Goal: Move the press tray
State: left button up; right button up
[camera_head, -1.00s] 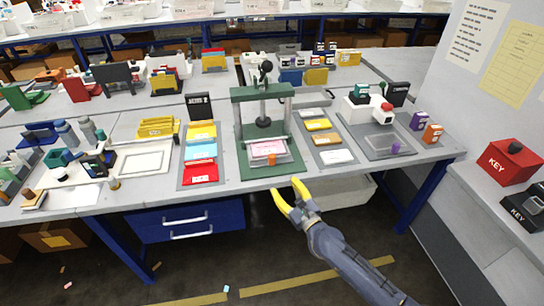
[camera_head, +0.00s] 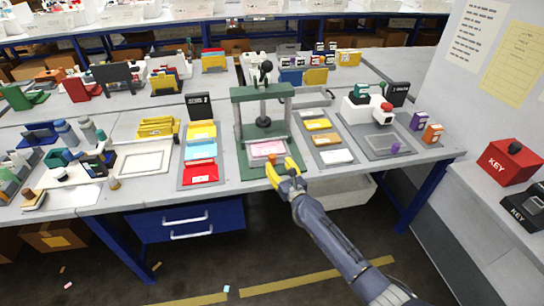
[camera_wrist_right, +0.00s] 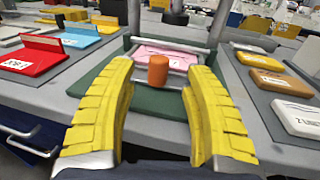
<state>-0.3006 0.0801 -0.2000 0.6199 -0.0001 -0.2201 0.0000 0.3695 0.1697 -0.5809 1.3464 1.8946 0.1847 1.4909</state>
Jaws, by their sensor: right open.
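The press tray (camera_head: 256,149) holds a pink sheet and sits on the green base of the press (camera_head: 262,92), under the press's upright frame. Its orange knob (camera_wrist_right: 158,72) stands at the tray's front edge. My right gripper (camera_head: 281,163) has yellow fingers and is at the front of the press base. In the right wrist view its open fingers (camera_wrist_right: 160,85) reach forward on either side of the orange knob, with visible gaps between knob and fingers. My left gripper is not in view.
Left of the press lies a grey board with yellow, blue and red cards (camera_head: 201,172). Right of it is a board with yellow, orange and white cards (camera_head: 337,157). The table's front edge is just below the press base.

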aim_at(274, 158)
jog(key=shift+x, duration=3.2)
jog(key=shift+c, duration=0.4)
grip_shut()
